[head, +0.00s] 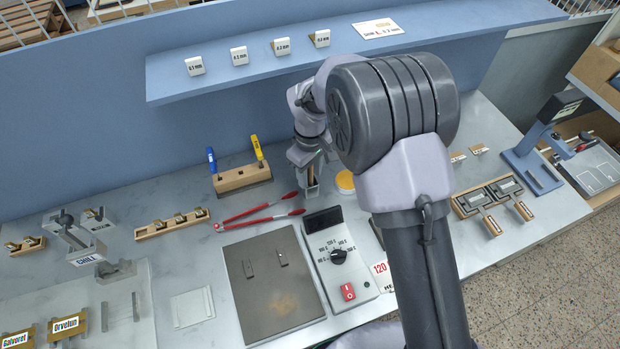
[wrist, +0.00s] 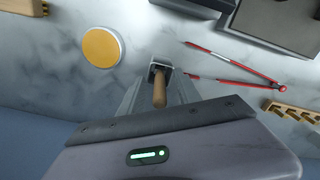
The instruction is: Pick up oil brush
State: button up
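The oil brush shows its wooden handle (wrist: 159,92) in the wrist view, with its lower end in a small grey holder (wrist: 160,68). In the head view the holder (head: 311,190) stands on the bench below my wrist; the brush there is mostly covered by my gripper. My gripper (wrist: 158,84) points down over the brush, a finger on each side of the handle. A gap shows between the handle and each finger, so it looks open. The bristles are hidden.
A round yellow-topped dish (head: 345,181) is just right of the holder. Red tongs (head: 262,212) lie to the left, near a wooden rack with blue and yellow handles (head: 241,179). A hotplate controller (head: 338,257) stands in front. A blue shelf (head: 240,70) is behind.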

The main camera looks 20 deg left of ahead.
jog(key=shift+r, duration=0.15)
jog(key=shift+c, duration=1.3)
grip_shut()
notch_tip(320, 180, up, 10)
jog(key=shift+p, duration=1.15)
